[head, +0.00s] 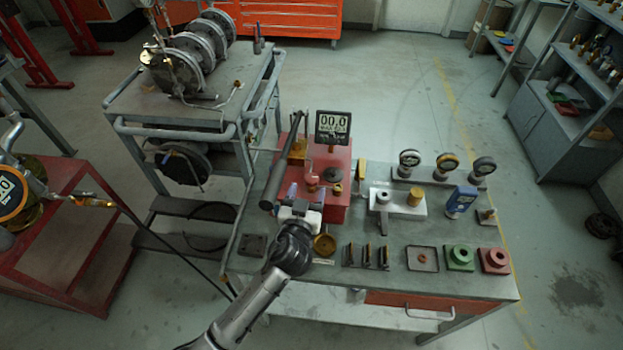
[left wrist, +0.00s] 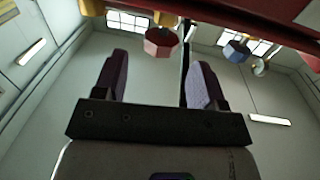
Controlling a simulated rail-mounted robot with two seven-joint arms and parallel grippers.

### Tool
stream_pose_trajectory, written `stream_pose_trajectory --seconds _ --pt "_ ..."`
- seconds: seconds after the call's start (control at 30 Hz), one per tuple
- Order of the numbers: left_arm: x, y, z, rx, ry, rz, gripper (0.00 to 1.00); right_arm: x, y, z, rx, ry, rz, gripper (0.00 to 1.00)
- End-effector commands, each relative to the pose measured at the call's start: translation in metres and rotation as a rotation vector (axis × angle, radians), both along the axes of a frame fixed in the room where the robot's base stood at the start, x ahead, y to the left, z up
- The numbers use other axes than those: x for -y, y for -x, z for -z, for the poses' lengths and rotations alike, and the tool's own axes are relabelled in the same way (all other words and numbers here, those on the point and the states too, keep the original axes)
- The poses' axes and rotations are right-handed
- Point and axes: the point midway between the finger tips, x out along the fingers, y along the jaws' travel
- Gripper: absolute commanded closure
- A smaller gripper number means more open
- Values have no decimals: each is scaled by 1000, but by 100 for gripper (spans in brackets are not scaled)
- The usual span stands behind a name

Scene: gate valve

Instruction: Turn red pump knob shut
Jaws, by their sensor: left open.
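The red pump (head: 338,165) stands on the grey workbench, with a digital display (head: 333,126) reading 00.0 at its back and a long black lever (head: 284,165) on its left. In the left wrist view, a red faceted knob (left wrist: 160,42) hangs under a red body, just beyond the fingertips and roughly between their lines. My left gripper (head: 303,191) is at the pump's near side; its two fingers (left wrist: 157,70) are apart with nothing between them. No contact with the knob shows. I cannot make out the red knob clearly in the head view, where the gripper covers that area.
A blue knob (left wrist: 237,50) hangs right of the red one. A brass cup (head: 324,245) sits near my left gripper. Gauges (head: 447,162), a blue meter (head: 461,201), and green (head: 459,257) and red flanged blocks (head: 494,260) stand on the bench's right side.

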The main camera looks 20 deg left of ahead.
Motion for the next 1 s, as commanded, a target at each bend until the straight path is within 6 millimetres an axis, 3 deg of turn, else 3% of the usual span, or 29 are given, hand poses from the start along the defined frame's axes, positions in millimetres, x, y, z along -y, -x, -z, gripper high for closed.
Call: stream_pose_trajectory --seconds 0.3,0.83,1.0 --pt "-6 -41 1 0 -1 0 35 0 0 6 -1 0 0 100" --pt "-8 -52 0 -1 -1 0 35 1 0 7 0 4 -2 100" --pt "-8 -52 0 -1 0 0 52 1 0 7 -1 4 -3 100"
